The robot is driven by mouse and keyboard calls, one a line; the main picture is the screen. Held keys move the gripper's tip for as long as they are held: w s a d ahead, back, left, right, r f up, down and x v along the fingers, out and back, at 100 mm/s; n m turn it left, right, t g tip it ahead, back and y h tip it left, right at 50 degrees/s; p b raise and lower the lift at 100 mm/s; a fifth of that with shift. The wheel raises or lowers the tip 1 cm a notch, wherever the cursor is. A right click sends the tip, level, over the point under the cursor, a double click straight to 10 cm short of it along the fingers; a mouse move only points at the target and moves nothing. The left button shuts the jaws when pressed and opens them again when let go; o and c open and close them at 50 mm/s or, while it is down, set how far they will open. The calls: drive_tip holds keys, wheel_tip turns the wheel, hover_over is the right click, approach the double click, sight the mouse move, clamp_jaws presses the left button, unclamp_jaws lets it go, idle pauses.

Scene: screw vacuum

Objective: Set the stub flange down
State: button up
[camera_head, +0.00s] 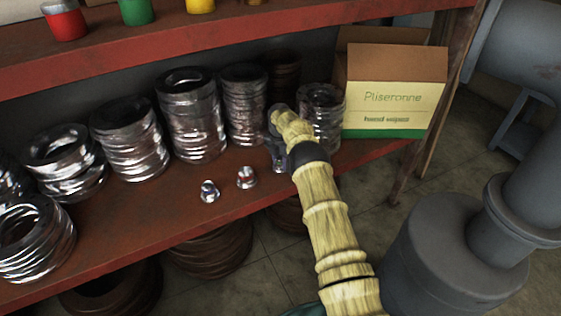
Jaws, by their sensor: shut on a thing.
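My gripper (279,158) is at the end of my arm, low over the front part of the red shelf (150,222), close to the stacks of metal rings. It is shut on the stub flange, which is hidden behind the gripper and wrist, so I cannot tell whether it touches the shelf. Two small shiny flanged metal pieces stand on the shelf left of my gripper: one nearer the front edge (209,192) and one closer to my gripper (246,178). They are apart from each other.
Stacks of shiny metal rings (190,120) line the back and left of the shelf. A cardboard box (395,95) stands at the right end. An upper red shelf (200,45) holds coloured cans. Bare shelf lies along the front edge, left of the small pieces.

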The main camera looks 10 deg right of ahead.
sight(280, 158)
drive_tip(key=o, duration=1.1)
drive_tip(key=shift+f, duration=0.1)
wheel_tip(280, 158, up, 12)
drive_tip(key=shift+r+p, duration=0.15)
drive_tip(key=shift+p, duration=0.6)
